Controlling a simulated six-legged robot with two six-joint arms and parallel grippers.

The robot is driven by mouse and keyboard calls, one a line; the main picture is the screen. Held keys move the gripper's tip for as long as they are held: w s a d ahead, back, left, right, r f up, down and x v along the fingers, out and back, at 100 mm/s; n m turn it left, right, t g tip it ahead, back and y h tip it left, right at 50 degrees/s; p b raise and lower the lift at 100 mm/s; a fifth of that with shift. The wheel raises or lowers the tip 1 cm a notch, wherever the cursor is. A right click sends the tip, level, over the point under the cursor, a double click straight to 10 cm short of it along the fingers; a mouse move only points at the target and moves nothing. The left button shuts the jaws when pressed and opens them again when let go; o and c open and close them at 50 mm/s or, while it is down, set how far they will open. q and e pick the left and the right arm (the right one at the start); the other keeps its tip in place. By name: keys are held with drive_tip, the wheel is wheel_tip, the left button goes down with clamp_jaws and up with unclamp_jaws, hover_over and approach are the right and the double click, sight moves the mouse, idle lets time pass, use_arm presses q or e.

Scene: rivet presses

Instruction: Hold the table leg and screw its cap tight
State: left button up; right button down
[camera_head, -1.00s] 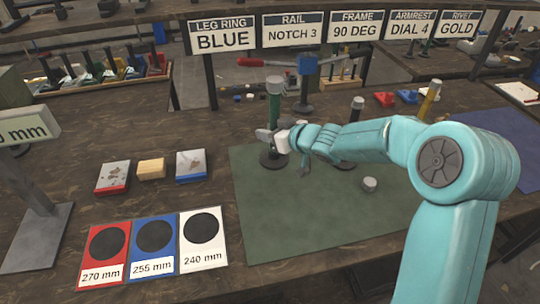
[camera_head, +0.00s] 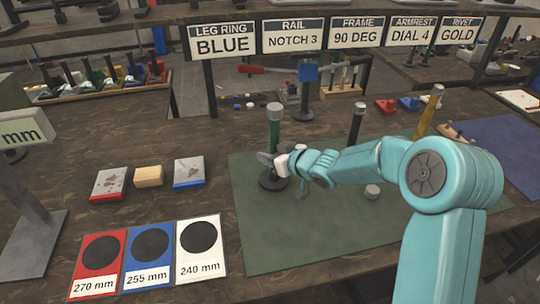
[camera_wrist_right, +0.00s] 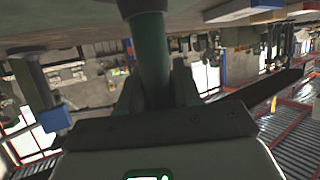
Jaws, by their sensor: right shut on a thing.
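A green table leg (camera_head: 275,135) with a grey cap (camera_head: 274,108) on top and a dark round base (camera_head: 272,181) stands upright over the left part of the green mat (camera_head: 300,240). Whether its base touches the mat is hard to tell. My right gripper (camera_head: 274,161) is shut on the leg's lower part, above the base. The right wrist view shows the green leg (camera_wrist_right: 150,50) between the fingers; its cap is not seen there. My left gripper is in neither view.
A small grey cylinder (camera_head: 372,191) sits on the mat beneath my right arm. A black post (camera_head: 356,123) and a yellow post (camera_head: 430,108) stand behind the arm. Coloured blocks and length cards (camera_head: 149,260) lie at left. The mat's front is clear.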

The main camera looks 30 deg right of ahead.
drive_tip(key=shift+f, duration=0.1)
drive_tip(key=c, duration=0.8)
unclamp_jaws()
drive_tip(key=shift+s+r, duration=0.1)
drive_tip(key=shift+r, duration=0.15)
drive_tip(key=p+v, duration=0.1)
drive_tip(key=v, duration=1)
drive_tip(key=shift+s+p, duration=0.35)
drive_tip(key=shift+s, duration=0.1)
